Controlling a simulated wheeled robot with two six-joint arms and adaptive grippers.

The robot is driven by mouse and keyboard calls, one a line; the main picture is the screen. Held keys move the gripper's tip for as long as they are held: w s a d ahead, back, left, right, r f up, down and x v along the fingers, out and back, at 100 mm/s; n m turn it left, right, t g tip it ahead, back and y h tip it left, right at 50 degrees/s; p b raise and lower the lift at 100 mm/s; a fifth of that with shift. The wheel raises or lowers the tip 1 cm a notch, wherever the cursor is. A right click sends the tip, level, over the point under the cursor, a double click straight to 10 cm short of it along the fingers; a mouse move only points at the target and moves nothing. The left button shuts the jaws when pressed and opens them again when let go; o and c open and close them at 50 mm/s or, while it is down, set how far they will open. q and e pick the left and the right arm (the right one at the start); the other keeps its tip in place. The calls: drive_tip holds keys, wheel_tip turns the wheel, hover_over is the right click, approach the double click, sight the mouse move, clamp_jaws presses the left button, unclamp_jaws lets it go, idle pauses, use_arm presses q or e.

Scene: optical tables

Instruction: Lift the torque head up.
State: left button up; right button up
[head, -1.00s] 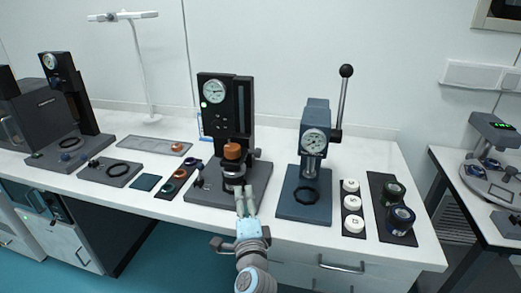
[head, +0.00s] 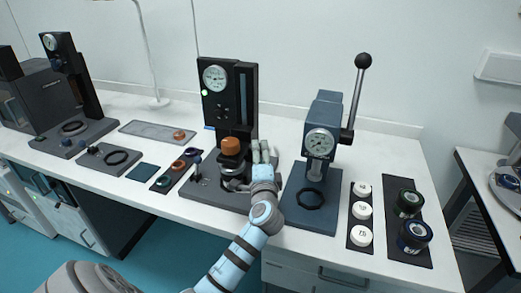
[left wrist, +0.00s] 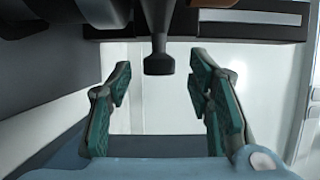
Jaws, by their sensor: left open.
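The middle tester is a tall black column with a round dial (head: 215,78) and a grey base. An orange cap (head: 231,146) sits below the dark head (head: 236,130) on the column, on top of a metal-and-dark round holder. My left gripper (head: 264,148) is just right of the orange cap, open and empty, fingers pointing toward the column. In the left wrist view, a dark knob on a short stem (left wrist: 158,62) shows between the open fingers (left wrist: 160,80), toward the top; contact is not visible. My right gripper is not in view.
A blue press (head: 322,130) with a tall lever stands close on the right of my gripper. White weights (head: 363,211) and dark jars (head: 411,236) lie farther right. Coloured rings on a dark mat (head: 165,182) lie left. A grey tray (head: 150,130) is behind them.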

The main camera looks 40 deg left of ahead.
sight(260, 148)
use_arm(q)
drive_tip(key=x, duration=0.3)
drive_tip(key=shift+w+f, duration=0.2)
drive_tip(key=shift+w, duration=0.05)
drive_tip(key=shift+w+a+r, duration=0.15)
drive_tip(key=shift+w, duration=0.05)
drive_tip(key=shift+s, duration=0.1)
clamp_jaws()
